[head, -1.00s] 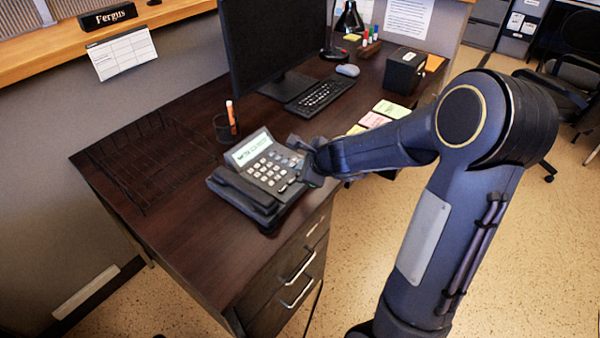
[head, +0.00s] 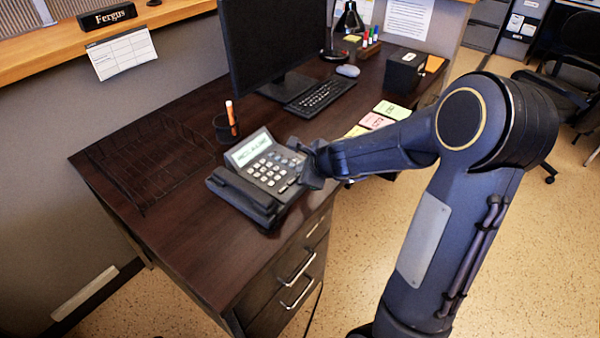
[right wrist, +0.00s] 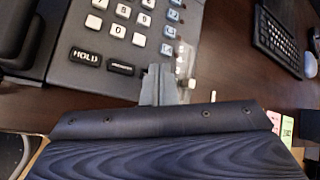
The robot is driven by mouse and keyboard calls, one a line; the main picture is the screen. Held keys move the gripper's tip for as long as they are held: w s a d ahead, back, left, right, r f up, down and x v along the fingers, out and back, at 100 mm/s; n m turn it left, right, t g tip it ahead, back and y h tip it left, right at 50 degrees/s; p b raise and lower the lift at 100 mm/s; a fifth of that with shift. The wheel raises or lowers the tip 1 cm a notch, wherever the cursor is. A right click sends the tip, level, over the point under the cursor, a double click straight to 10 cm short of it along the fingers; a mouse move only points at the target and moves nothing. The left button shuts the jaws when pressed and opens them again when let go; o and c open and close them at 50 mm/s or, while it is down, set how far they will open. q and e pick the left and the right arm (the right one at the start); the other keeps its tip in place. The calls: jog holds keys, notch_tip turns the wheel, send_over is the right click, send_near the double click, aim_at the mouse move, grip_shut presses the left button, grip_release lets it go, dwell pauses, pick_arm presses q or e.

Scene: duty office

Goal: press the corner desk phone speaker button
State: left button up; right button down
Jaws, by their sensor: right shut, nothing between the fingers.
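The desk phone (head: 258,175) stands on the dark wooden desk near its front corner, with its lit screen, keypad and a handset along its left side. In the right wrist view, its white number keys, a column of blue-grey keys, a HOLD button (right wrist: 86,57) and a dark button (right wrist: 121,66) beside it show. My right gripper (head: 305,172) is at the phone's right lower edge. In the right wrist view its shut fingertips (right wrist: 160,78) are just right of the dark button, over the phone's lower right corner; contact cannot be told. My left gripper is not in view.
A pen cup (head: 227,128) and a dark wire tray (head: 150,165) are behind and left of the phone. The monitor (head: 272,40), keyboard (head: 320,97) and sticky notes (head: 376,120) are farther back. Bare desk lies in front of the tray.

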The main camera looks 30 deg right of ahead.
jog(key=shift+r+p, duration=0.75)
jog(key=shift+r, duration=0.05)
notch_tip(320, 180, up, 5)
jog(key=p, duration=0.5)
